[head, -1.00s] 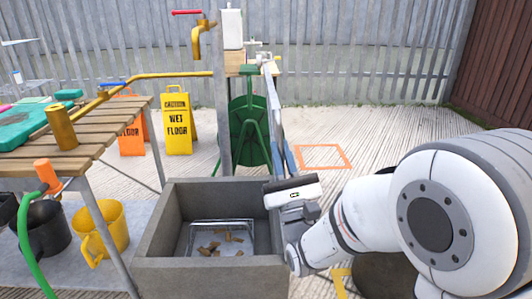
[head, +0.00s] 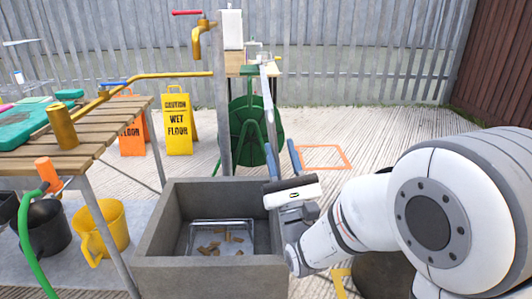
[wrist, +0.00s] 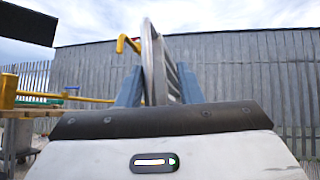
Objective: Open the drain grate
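The drain grate (head: 269,105) is a thin silver-grey panel standing upright, seen nearly edge-on in the head view above the back right of a grey stone basin (head: 158,232). Its lower end is hidden. My gripper (head: 282,152) is at the basin's right rim, its blue fingers spread apart and pointing up. In the wrist view the grate's rim and bars (wrist: 153,62) rise between the two fingers of my gripper (wrist: 159,90). The left finger lies close to the grate; I cannot tell if it touches. The basin is uncovered, with a metal tray (head: 195,241) inside.
Brown debris (head: 212,247) lies in the tray. A tap (head: 198,42) rises behind the basin, with a green hose reel (head: 250,140) beyond. A slatted table (head: 60,155) and a yellow bucket (head: 107,232) stand left. Open ground lies behind right.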

